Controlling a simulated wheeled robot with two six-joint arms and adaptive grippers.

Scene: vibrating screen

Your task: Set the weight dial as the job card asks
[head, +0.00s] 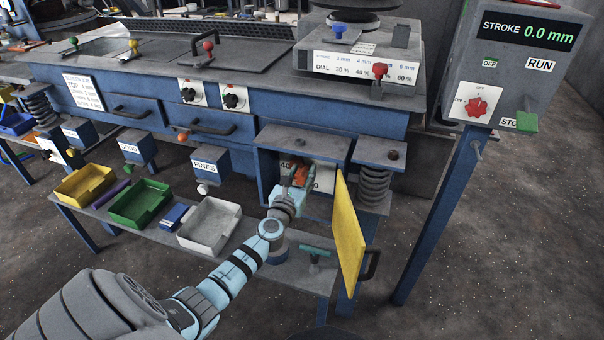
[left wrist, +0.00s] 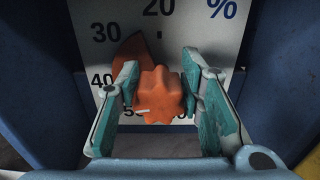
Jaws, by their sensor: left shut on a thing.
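The weight dial's orange lobed knob (left wrist: 160,90) sits in front of a white scale plate (left wrist: 195,35) marked in percent. The numbers 20, 30 and 40 show, and a partly covered 50 is low behind the knob. Another orange piece (left wrist: 130,48) sticks out up-left, near the 30; its exact reading is unclear. My left gripper (left wrist: 160,82) is shut on the knob, one teal-padded finger on each side. In the head view, my left gripper (head: 299,176) reaches into the blue housing. The job card (head: 83,92) hangs on the bench front, its small print hard to read.
A yellow door (head: 348,232) stands open just right of my left arm. A plate (head: 365,68) lists stroke against dial percent. The control box (head: 520,60) reads stroke 0.0 mm. Yellow, green and white bins (head: 209,224) sit on the low shelf at left.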

